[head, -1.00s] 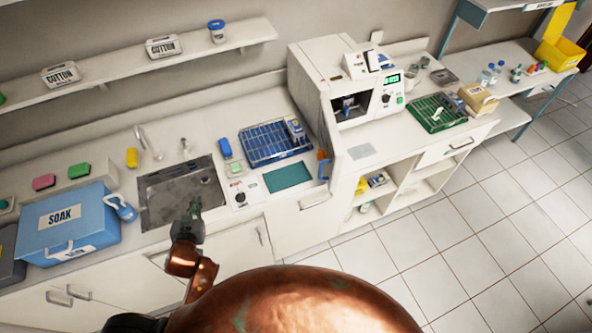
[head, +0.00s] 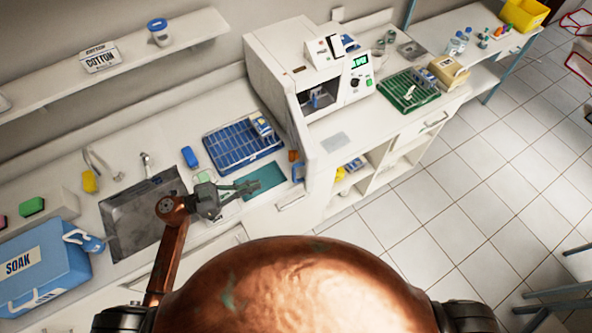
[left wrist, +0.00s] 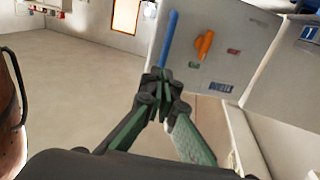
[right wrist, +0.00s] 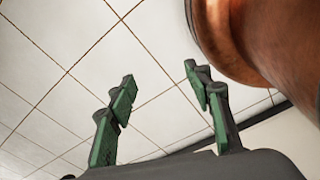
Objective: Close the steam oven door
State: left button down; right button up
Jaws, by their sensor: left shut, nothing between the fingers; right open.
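The steam oven (head: 282,62) is a white box on the counter with its dark chamber (head: 318,97) exposed. Its white door (head: 303,140) stands open, swung out toward me and nearly edge-on in the head view. The left wrist view shows the door's face (left wrist: 225,62) with a blue bar handle (left wrist: 168,40) and an orange lever (left wrist: 204,45). My left gripper (head: 252,187) is shut and empty, left of the door above the counter; it also shows in the left wrist view (left wrist: 160,82). My right gripper (right wrist: 160,74) is open and empty over the tiled floor.
A blue rack (head: 235,150) and a teal mat (head: 266,178) lie left of the door. The sink (head: 145,215) and a blue SOAK box (head: 40,262) are further left. A green tray (head: 408,92) stands right of the oven. The floor (head: 420,200) in front is clear.

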pick_arm(q)
jog(key=g, duration=0.1)
jog(key=p, duration=0.2)
send_near(307, 177)
jog(key=x, duration=0.5)
jog(key=shift+w+d+f, duration=0.1)
jog(key=shift+d+f, duration=0.05)
jog(key=shift+d, duration=0.2)
jog(key=shift+w+d+f, duration=0.1)
jog(key=shift+w+d, duration=0.05)
jog(key=shift+d, duration=0.35)
